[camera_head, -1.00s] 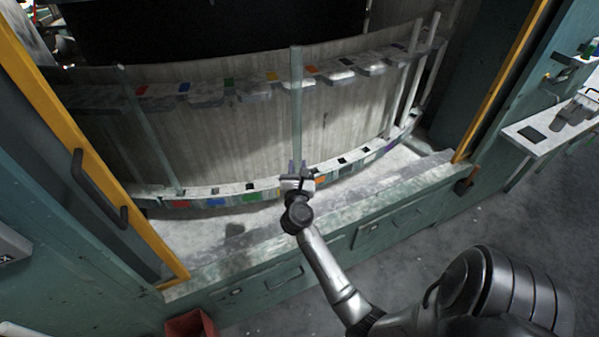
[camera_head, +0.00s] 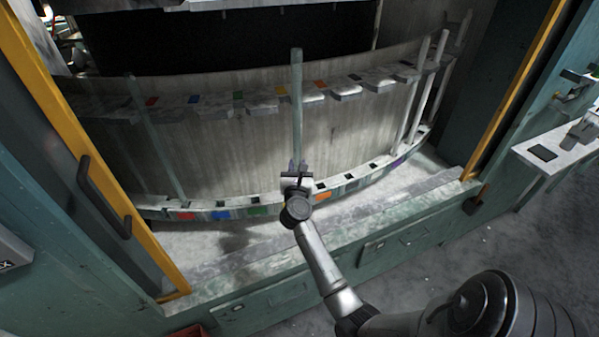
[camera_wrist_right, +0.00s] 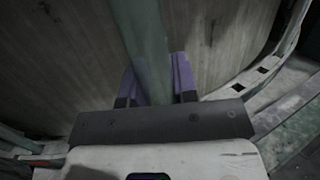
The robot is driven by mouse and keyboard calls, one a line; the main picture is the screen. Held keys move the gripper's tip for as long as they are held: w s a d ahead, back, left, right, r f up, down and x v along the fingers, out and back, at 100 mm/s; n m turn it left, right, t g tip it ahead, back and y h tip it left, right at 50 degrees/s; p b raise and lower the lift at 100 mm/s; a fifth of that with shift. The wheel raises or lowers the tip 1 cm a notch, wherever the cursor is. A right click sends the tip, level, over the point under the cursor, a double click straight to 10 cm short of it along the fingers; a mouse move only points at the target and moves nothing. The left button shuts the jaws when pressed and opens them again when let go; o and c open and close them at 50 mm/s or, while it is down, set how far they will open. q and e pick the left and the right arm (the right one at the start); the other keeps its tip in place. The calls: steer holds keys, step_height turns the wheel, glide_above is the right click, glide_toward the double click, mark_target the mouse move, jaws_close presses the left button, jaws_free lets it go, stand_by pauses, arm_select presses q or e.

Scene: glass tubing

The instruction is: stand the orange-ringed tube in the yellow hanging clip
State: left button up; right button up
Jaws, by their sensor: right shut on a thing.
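My right gripper (camera_head: 297,172) is shut on a long upright glass tube (camera_head: 297,100), held near its lower end. In the right wrist view the tube (camera_wrist_right: 143,40) passes between the purple fingers (camera_wrist_right: 158,82). No orange ring can be made out on it. The tube stands in front of the curved rack. A yellow-marked clip (camera_head: 282,90) is on the upper row of the rack, just left of the tube's upper part in the head view. Whether the tube touches the rack cannot be told. My left gripper is not in view.
An orange-marked clip (camera_head: 320,84) is just right of the tube. The lower rail (camera_head: 230,213) carries coloured patches and dark square holes. Another tube (camera_head: 155,135) stands at left, and pale tubes (camera_head: 415,95) stand at right. Yellow-edged frames flank the opening.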

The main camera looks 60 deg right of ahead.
steer(key=shift+w+d+b, duration=3.5)
steer(key=shift+w+d, duration=1.05)
steer(key=shift+w, duration=0.05)
step_height(320, 180, down, 7)
steer(key=b, duration=0.6)
steer(key=shift+r, duration=0.2)
steer(key=shift+f, duration=0.1)
steer(key=o, duration=1)
